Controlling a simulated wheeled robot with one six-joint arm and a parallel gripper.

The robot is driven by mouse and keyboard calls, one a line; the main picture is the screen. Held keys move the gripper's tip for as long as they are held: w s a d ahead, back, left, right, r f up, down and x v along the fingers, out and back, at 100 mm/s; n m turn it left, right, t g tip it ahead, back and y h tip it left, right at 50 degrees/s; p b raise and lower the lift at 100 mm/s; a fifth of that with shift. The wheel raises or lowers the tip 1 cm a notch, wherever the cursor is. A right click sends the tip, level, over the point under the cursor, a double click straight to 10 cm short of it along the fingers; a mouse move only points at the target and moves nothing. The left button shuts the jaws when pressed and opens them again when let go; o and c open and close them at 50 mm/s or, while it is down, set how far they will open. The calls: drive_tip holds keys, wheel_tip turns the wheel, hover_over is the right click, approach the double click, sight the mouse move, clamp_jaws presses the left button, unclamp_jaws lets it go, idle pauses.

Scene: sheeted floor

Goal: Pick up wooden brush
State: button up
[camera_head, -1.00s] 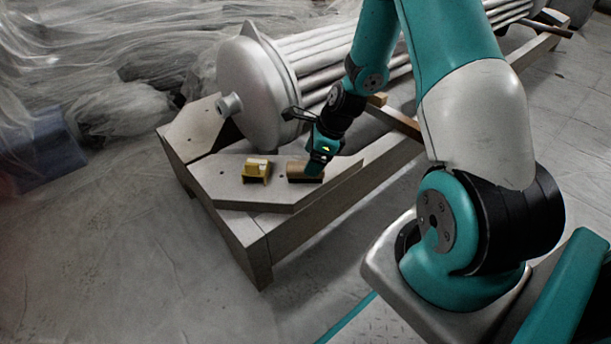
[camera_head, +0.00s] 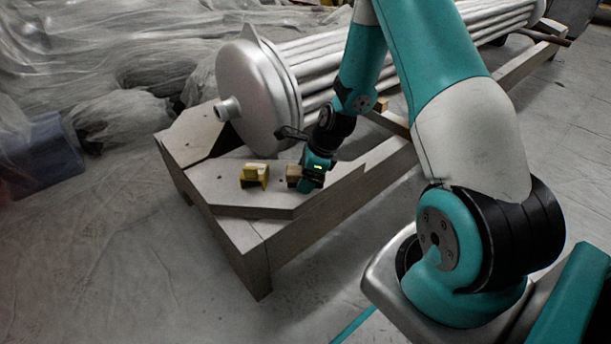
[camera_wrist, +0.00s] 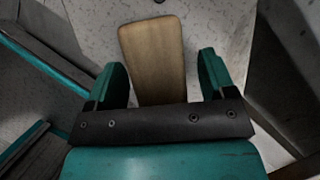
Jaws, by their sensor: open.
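The wooden brush (camera_head: 293,171) lies on the grey bench top, to the right of a yellow item. Its right end is hidden behind my gripper in the head view. In the wrist view its tan wooden back (camera_wrist: 152,52) shows as a long rounded block, with its lower end between my two teal fingers. My gripper (camera_wrist: 160,72) is open, with a finger on each side of the brush and a visible gap to each side. It also shows at the brush in the head view (camera_head: 306,184). The bristles are hidden from the wrist camera.
The yellow item (camera_head: 252,174), perhaps another brush, stands close on the left. A large metal tube bundle with a round end cap (camera_head: 247,98) lies behind on the bench (camera_head: 238,205). Plastic sheeting covers the back left. The floor in front is clear.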

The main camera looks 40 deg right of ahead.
drive_tip(key=shift+f, duration=0.1)
drive_tip(key=c, duration=1)
drive_tip(key=shift+c, duration=0.2)
wheel_tip(320, 180, up, 20)
drive_tip(key=p, duration=0.9)
drive_tip(key=shift+r+p, duration=0.25)
drive_tip(key=shift+p, duration=0.05)
